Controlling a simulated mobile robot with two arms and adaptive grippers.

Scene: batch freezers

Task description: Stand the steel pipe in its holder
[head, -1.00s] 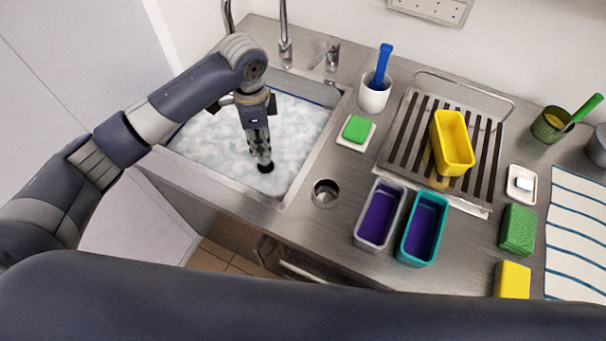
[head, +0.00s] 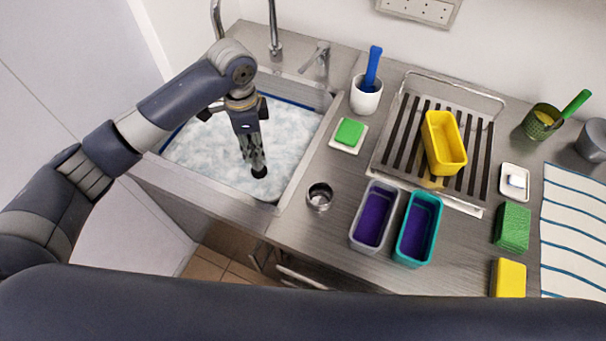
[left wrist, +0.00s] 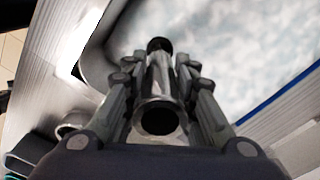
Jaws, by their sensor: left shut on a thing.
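My left gripper (head: 254,157) points down over the sink (head: 292,185), which is full of white foam. It is shut on the steel pipe (left wrist: 158,85). In the left wrist view the pipe lies between the fingers, with a dark opening at its near end and a black far end. In the head view the fingers hide most of the pipe, and a black end (head: 260,172) shows below them. A short, round, open steel cup, apparently the holder (head: 320,196), stands on the counter right of the sink. It looks empty. My right gripper is not in view.
Purple-lined grey (head: 374,216) and teal (head: 418,228) tubs stand right of the holder. A green block on a white dish (head: 346,146) and a white cup with a blue handle (head: 366,98) are behind it. A yellow tub (head: 443,142) sits on the rack. Faucets line the back.

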